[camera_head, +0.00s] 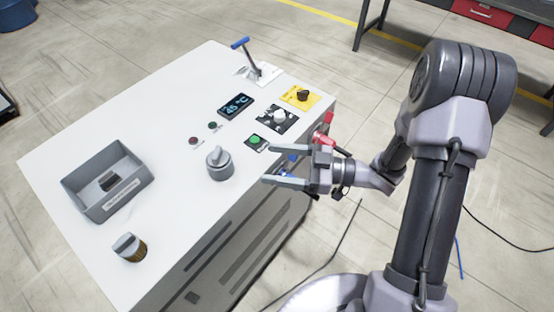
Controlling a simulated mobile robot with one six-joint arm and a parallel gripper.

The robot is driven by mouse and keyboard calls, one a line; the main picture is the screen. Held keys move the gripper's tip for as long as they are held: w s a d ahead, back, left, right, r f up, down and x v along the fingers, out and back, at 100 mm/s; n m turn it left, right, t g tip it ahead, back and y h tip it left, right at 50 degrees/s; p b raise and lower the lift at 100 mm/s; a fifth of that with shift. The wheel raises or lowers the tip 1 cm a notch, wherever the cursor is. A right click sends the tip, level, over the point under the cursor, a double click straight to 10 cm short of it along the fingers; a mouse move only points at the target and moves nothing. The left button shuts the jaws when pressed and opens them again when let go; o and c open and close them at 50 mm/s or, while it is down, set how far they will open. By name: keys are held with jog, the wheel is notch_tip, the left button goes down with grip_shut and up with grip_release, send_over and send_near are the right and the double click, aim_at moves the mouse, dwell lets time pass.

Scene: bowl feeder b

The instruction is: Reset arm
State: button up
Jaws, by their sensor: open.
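My gripper (270,166) is open, its two fingers apart and pointing left. It is at the right edge of the white-topped cabinet (110,160), and nothing shows between its fingers. My arm comes in from the right side of the picture, bent at the elbow. The grey knob (220,163) on the cabinet top is left of the fingertips, apart from them. A green button (255,140) lies just above and left of the upper finger.
A grey tray (75,187) with a dark item inside and a grey-topped cylinder (130,247) stand at left. A display (236,106), a white knob (279,115), a yellow panel (313,99) and a blue-handled lever (248,58) are toward the back. Floor around the cabinet is mostly open.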

dwell(0.5)
jog(key=w+r+m+t+h, duration=0.1)
jog(key=w, duration=0.2)
jog(key=w+d+r+m+t+h, duration=0.1)
jog(key=w+t+h, duration=0.1)
jog(key=w, duration=0.1)
jog(key=w+d+r+m+t+h, duration=0.1)
jog(key=w+t, duration=0.1)
jog(key=w, duration=0.1)
jog(key=shift+w+d+h, duration=0.1)
jog(key=shift+d+h, duration=0.05)
jog(key=shift+h, duration=0.15)
jog(key=w+d+r+m+t+h, duration=0.4)
jog(key=d+r+m+h, duration=0.2)
jog(key=d+r+h, duration=0.25)
jog(key=s+d+r+m+h, duration=0.3)
jog(key=s+d+m+h, duration=0.1)
jog(key=d+h, duration=0.1)
jog(key=s+a+m+g+y, duration=0.1)
jog(key=s+a+m+g, duration=0.2)
jog(key=s, duration=0.9)
jog(key=s+a+m+g+y, duration=0.1)
jog(key=s+a+m+g, duration=0.2)
jog(key=s, duration=0.9)
jog(key=shift+s+a+f+m+g, duration=0.15)
jog(key=shift+a+f+m+g, duration=0.15)
jog(key=shift+a+m, duration=0.4)
jog(key=shift+y, duration=0.25)
